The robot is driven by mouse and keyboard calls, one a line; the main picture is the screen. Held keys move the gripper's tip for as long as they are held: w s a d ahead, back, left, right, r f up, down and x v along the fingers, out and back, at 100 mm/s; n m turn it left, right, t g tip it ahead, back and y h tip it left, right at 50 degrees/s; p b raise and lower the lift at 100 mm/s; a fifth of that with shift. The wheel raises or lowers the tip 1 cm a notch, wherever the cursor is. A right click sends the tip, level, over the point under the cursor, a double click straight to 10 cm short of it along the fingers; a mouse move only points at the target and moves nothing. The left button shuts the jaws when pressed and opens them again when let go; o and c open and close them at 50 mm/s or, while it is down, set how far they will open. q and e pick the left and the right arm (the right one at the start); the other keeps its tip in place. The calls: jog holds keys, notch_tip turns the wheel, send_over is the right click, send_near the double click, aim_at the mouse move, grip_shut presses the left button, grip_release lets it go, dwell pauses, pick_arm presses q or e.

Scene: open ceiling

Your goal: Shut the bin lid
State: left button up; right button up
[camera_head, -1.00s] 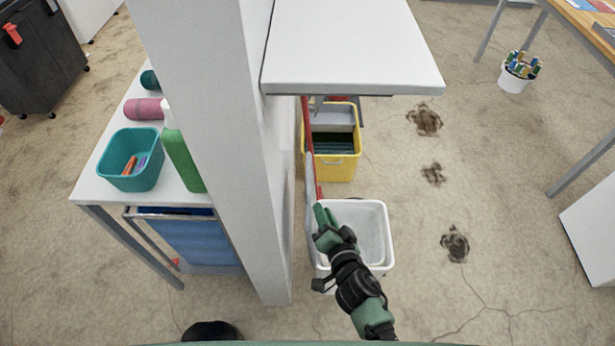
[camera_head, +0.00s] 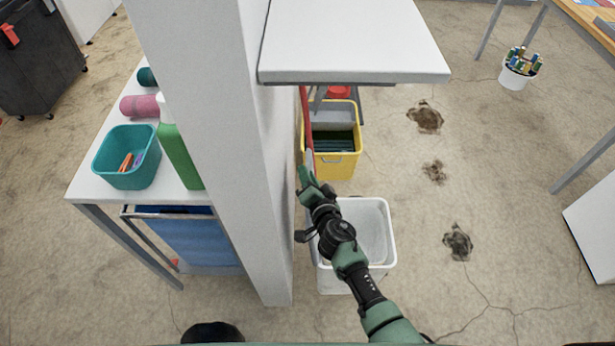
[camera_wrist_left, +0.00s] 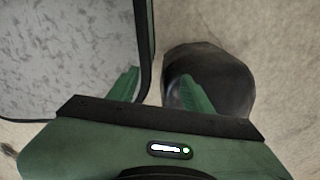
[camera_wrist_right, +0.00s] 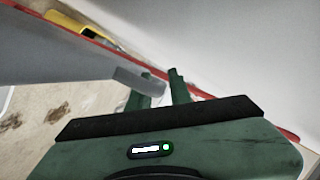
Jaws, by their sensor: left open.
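The white bin (camera_head: 382,225) stands on the floor right of the pillar, its top uncovered. A grey panel (camera_wrist_right: 60,55), which looks like the raised lid, shows in the right wrist view; a narrow tab reaches from it to my right fingers. In the head view this panel is thin and nearly edge-on beside the pillar. My right gripper (camera_head: 306,178) is above the bin's far left corner, by the pillar. In its wrist view (camera_wrist_right: 158,86) the fingers are partly apart, and I cannot tell whether they hold the tab. My left gripper (camera_wrist_left: 160,88) is open and empty, outside the head view.
A white pillar (camera_head: 215,130) and shelf (camera_head: 350,40) hem in my right arm. A yellow bucket (camera_head: 345,167) stands behind the bin, and a red pole (camera_head: 306,125) runs beside the pillar. A table (camera_head: 95,185) with a teal basket stands left.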

grip_shut()
dwell(1.4)
